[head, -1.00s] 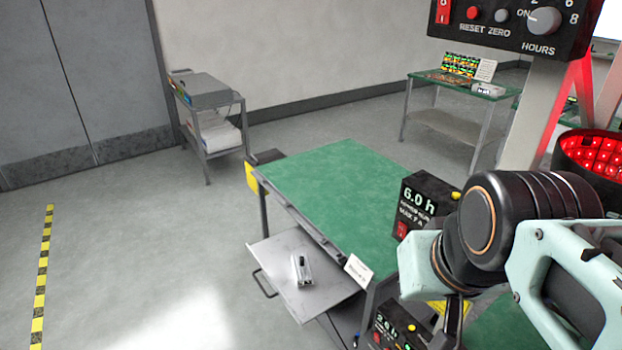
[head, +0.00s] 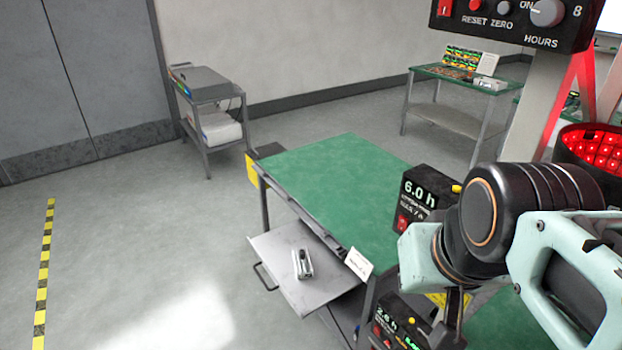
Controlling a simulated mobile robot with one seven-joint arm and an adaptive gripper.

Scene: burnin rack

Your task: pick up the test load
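A small silver-and-black metal piece (head: 302,264) lies on a grey pulled-out tray (head: 275,250) under the green-topped bench (head: 335,180). It may be the test load; no label on it can be read. A black box marked "6.0 h" (head: 417,190) stands on the bench's right side, partly behind my arm. Another black box marked "2.6 h" (head: 388,325) sits lower, near the bottom edge. My arm fills the right side, apart from the silver piece. I cannot make out my gripper's fingers in this view.
A black control panel (head: 510,22) hangs top right on a pale post, above a container of red lights (head: 592,150). A grey cart (head: 207,115) and another green-topped table (head: 465,80) stand behind. The floor left of the bench is clear, with a yellow-black strip (head: 43,275).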

